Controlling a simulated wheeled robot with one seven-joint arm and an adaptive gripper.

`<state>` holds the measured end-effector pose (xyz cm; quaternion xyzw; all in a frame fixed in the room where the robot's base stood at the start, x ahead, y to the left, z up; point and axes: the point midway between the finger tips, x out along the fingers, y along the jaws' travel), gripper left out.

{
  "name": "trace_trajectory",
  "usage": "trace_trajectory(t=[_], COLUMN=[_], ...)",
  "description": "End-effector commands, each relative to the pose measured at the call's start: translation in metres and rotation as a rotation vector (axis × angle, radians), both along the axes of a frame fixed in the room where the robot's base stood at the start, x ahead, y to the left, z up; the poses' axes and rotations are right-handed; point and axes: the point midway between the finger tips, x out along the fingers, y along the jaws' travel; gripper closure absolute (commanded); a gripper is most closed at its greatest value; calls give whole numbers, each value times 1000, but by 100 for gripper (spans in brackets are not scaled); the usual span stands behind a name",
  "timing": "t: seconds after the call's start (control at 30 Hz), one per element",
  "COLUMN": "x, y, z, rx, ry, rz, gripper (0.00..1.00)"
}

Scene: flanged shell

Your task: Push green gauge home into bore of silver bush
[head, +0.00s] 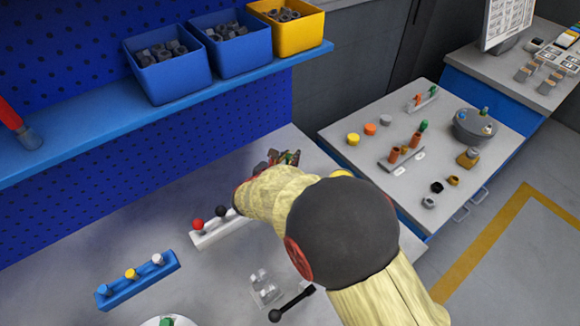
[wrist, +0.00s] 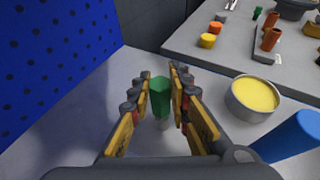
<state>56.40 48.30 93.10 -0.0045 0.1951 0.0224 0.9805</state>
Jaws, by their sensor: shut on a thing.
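My gripper (wrist: 161,84) is shut on a green gauge (wrist: 161,97), with the green body upright between the two fingers in the wrist view.
A white block (head: 215,236) with red and black knobs and a blue block (head: 140,280) with several pegs lie on the near bench. A blue pegboard (wrist: 60,65) rises left.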

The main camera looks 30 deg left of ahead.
Motion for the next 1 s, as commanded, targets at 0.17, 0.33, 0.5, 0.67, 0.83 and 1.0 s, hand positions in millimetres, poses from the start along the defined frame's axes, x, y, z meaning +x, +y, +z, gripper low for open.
trace_trajectory(t=[0.17, 0.33, 0.5, 0.67, 0.83, 1.0], x=[0, 0, 1, -20, -48, -82], y=[0, 1, 1, -12, -30, -52], z=[1, 11, 35, 65, 101, 115], rx=[1, 2, 2, 4, 2, 0], ry=[-1, -2, -2, -3, -2, -1], rz=[0, 0, 0, 1, 1, 3], gripper=[100, 100, 100, 100, 100, 100])
